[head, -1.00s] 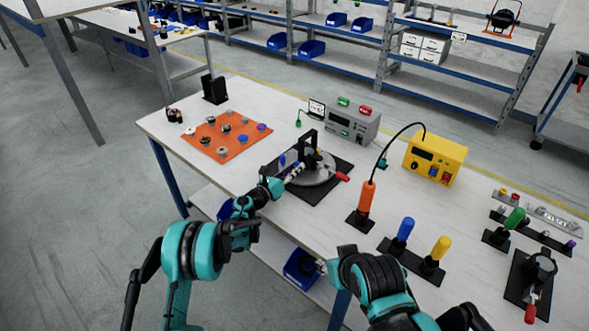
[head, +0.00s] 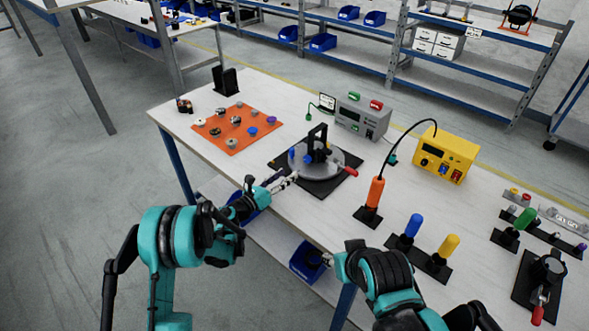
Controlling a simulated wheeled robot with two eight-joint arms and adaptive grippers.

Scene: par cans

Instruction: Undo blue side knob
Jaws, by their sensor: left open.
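A round grey fixture (head: 325,170) stands on a black base plate (head: 345,187) on the workbench. It carries a black upright clamp (head: 318,143) and a red-handled lever (head: 348,171) at its right. A small blue knob (head: 292,154) shows at its left side. My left gripper (head: 289,181) is open at the near left edge of the fixture, a little nearer to me than the blue knob and apart from it. My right gripper (head: 326,260) is low at the bench's front edge, over a blue bin; its fingers are too small to read.
An orange mat (head: 237,143) with several small knobs lies at left. A grey power box (head: 362,117) and yellow box (head: 445,153) stand behind. An orange handle (head: 375,192), blue handle (head: 413,226) and yellow handle (head: 448,245) stand upright at right. A blue bin (head: 306,265) sits below.

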